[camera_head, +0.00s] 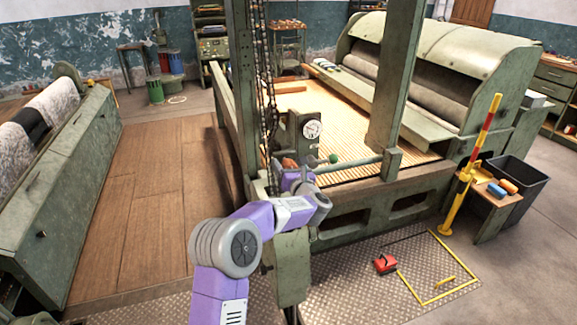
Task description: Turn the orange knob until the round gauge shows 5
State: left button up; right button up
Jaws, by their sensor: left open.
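The round gauge (311,129) has a white face and sits on a green post of the machine. Its needle and numbers are too small to read. The orange knob (289,162) shows just below and left of the gauge, partly hidden by my left gripper. My left gripper (293,172) is at the knob, at the end of the purple and grey arm. It is open; I cannot tell whether its fingers touch the knob or stand around it. My right gripper is not in view.
A green ball-shaped knob (333,158) is close right of my gripper. Hanging chains (266,75) and a green upright (240,90) stand close by on the left. A yellow-and-red lever (484,135) and a black bin (521,185) are at right. A red pedal (385,264) lies on the floor plate.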

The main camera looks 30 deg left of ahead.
pick_arm(q)
jog(key=c, duration=1)
